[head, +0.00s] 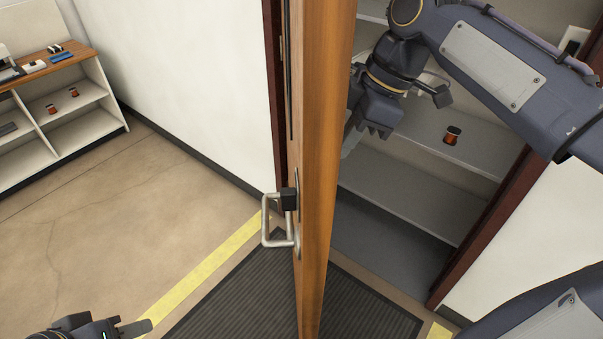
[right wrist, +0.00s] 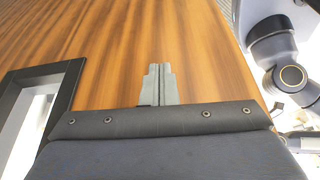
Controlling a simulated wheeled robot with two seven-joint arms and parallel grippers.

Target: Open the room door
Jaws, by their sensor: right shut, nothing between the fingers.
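The brown wooden room door (head: 326,160) stands ajar, seen nearly edge-on in the head view; its wood face (right wrist: 120,50) fills much of the right wrist view. My right gripper (head: 372,128) is on the door's right side, beside the door face. Its fingers (right wrist: 158,86) are together and empty, pointing at the wood; I cannot tell if they touch. My left gripper (head: 130,328) is at the bottom left, cut off by the picture edge, away from the door.
Behind the door is a recess with grey shelves (head: 395,190) and a copper spool (head: 452,135). A dark frame post (head: 480,230) bounds it at right. A dark mat (head: 235,290) and yellow tape (head: 205,265) lie on the floor. A shelf unit (head: 75,115) stands far left; floor there is clear.

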